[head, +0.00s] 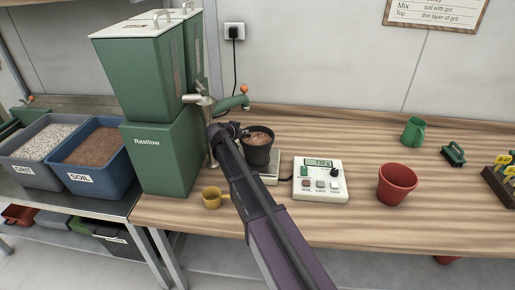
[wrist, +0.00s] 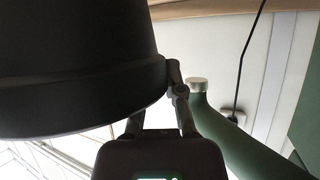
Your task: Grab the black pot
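The black pot (head: 257,154), filled with brown soil, is upright at the weighing scale (head: 270,178), just right of my gripper. I cannot tell whether it rests on the plate or hangs slightly above it. My gripper (head: 238,131) is at the left side of the pot's rim. In the wrist view the dark pot (wrist: 75,75) fills the upper left. One finger of my gripper shows at the pot's edge and the other is partly hidden behind the pot. I cannot tell whether the fingers are closed on it.
A scale display box (head: 319,180) and a red pot (head: 396,184) stand to the right.

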